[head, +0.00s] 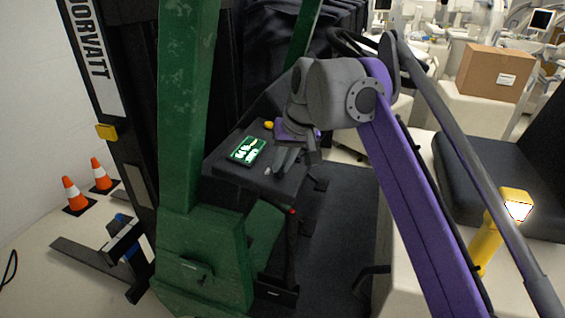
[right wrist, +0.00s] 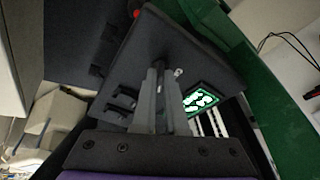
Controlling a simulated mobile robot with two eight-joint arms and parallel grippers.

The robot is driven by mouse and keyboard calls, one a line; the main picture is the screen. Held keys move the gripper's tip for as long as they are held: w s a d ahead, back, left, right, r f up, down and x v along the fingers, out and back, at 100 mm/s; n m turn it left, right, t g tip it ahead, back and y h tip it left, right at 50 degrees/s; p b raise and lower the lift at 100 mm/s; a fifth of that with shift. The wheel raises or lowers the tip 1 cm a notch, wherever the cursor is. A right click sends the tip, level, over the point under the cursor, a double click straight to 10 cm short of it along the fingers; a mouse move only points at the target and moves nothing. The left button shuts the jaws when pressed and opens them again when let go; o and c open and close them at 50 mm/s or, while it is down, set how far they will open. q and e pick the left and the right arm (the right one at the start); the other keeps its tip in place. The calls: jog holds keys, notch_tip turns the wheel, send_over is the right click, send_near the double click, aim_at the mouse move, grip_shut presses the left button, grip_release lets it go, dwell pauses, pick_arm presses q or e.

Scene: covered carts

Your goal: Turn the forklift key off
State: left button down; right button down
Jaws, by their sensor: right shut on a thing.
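The forklift's dark console (head: 225,168) is in the middle of the head view, with a lit green display (head: 247,150). My right gripper (head: 279,170) reaches down to the console just right of the display. In the right wrist view its two fingers (right wrist: 157,70) are close together at the panel. They are shut on the forklift key, which is mostly hidden between them. A small silvery piece (right wrist: 178,72) shows right beside the fingertips; I cannot tell whether it is part of the key. The key's turn angle cannot be read. My left gripper is not in view.
A green forklift post (head: 185,110) stands left of the console. A yellow knob (head: 268,125) is behind the display. A red-tipped lever (head: 292,212) is below the console. Black switches (right wrist: 122,100) sit near the fingers. Orange cones (head: 73,192) stand at far left.

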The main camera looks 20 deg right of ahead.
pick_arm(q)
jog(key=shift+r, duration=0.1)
pick_arm(e)
jog(key=shift+d+r+n+y+p, duration=0.15)
jog(key=shift+n+y+p, duration=0.25)
jog(key=shift+n+p, duration=1)
jog(key=n+y+p, duration=0.1)
jog(key=n+p, duration=0.1)
jog(key=n, duration=0.2)
jog(key=shift+w+r, duration=0.1)
jog(key=n+p, duration=0.2)
jog(key=n, duration=0.1)
jog(key=shift+g+y, duration=0.4)
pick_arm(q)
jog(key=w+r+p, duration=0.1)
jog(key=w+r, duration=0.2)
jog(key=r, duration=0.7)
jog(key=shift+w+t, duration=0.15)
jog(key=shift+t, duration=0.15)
pick_arm(e)
jog(key=shift+n, duration=1.3)
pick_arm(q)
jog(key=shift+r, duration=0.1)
pick_arm(e)
jog(key=shift+f+g, duration=0.2)
jog(key=shift+g, duration=0.1)
jog(key=c, duration=1)
grip_release()
jog(key=shift+o, duration=0.2)
